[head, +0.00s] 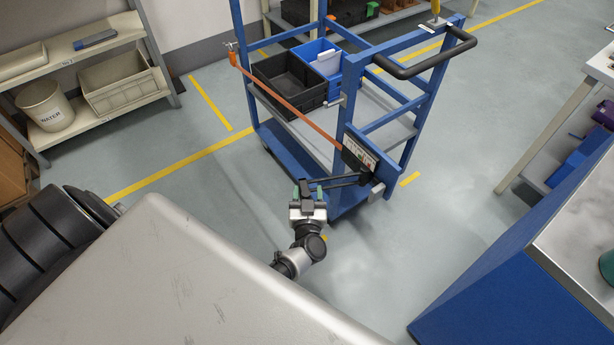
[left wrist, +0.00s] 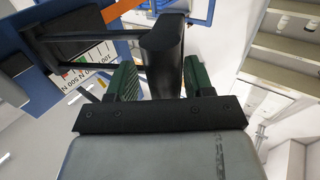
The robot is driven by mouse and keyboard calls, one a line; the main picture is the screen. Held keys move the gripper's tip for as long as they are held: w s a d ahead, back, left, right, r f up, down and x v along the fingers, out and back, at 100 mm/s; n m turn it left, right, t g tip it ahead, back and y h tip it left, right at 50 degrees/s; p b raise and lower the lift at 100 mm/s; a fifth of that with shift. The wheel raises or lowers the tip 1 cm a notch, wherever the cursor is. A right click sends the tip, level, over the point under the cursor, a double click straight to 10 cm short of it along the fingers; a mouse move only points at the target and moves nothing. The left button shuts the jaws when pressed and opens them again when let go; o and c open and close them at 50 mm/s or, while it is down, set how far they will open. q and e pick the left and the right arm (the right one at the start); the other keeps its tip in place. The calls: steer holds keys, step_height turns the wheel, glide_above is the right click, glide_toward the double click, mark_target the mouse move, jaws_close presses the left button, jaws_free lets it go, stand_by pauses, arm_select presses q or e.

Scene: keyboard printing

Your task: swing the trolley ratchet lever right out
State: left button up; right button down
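The ratchet lever is a black arm (head: 340,182) reaching left from the ratchet on the blue trolley's near post. It ends in a thick black grip, large in the left wrist view (left wrist: 163,58). My left gripper (head: 308,193) is at this grip. Its green fingers (left wrist: 163,82) stand apart on either side of it. The right finger looks very close to the grip; a narrow gap shows at the left finger. Contact is not clear. An orange strap (head: 290,108) runs from the ratchet to the trolley's far post. My right gripper is not seen.
The blue trolley (head: 436,98) carries a black crate (head: 285,98) and a blue crate (head: 350,70). A shelf (head: 108,117) with bins stands at left. A blue-sided workbench (head: 490,290) stands at right. The floor between trolley and workbench is clear.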

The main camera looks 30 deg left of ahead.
arm_select(q)
steer(key=shift+a, duration=0.1)
steer(key=shift+s+d, duration=0.2)
steer(key=shift+s, duration=0.3)
steer(key=v, duration=0.9)
steer(key=shift+s+d, duration=0.3)
